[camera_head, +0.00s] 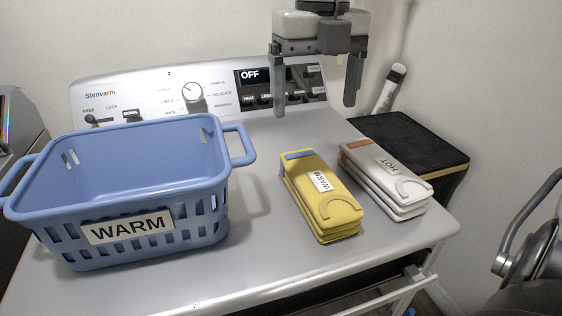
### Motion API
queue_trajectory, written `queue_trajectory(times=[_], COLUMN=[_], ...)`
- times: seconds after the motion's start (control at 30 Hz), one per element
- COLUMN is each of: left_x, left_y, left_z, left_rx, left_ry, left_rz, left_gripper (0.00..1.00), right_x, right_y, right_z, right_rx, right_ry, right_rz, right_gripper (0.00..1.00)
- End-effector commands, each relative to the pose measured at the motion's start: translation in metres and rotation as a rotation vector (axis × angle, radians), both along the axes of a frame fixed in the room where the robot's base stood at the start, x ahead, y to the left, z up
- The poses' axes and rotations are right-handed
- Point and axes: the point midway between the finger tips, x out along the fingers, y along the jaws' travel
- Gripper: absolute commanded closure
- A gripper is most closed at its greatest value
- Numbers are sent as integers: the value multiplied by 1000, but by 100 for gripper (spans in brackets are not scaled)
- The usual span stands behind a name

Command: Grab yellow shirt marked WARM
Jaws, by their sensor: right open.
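A folded yellow shirt (330,220) with a white WARM label lies on the washer top (240,270), right of centre. My right gripper (315,103) hangs open and empty, fingers down, in front of the washer's control panel. In the picture it is above and beyond the yellow shirt, not touching it. My left gripper is not in view.
A folded white shirt (392,190) labelled HOT lies close to the right of the yellow shirt. A blue basket (70,205) labelled WARM stands on the left of the washer top. The control panel (140,95) rises behind. A dark-topped stand (410,140) is at the right.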

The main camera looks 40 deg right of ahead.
Motion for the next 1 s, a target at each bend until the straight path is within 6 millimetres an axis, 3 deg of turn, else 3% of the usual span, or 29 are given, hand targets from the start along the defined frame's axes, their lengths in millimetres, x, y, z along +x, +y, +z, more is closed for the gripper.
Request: queue_trajectory(times=[0.17, 0.5, 0.83, 1.0], left_x=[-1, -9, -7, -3], left_y=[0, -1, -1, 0], left_z=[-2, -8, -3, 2], left_rx=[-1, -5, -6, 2], left_ry=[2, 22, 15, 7], left_rz=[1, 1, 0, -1], left_gripper=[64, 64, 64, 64], right_x=[-1, -2, -5, -12], right_y=[0, 0, -2, -6], right_z=[-20, -90, -117, -143], right_rx=[0, 1, 2, 2], right_ry=[4, 5, 4, 6], right_rz=[1, 1, 0, 1], right_gripper=[13, 13, 13, 13])
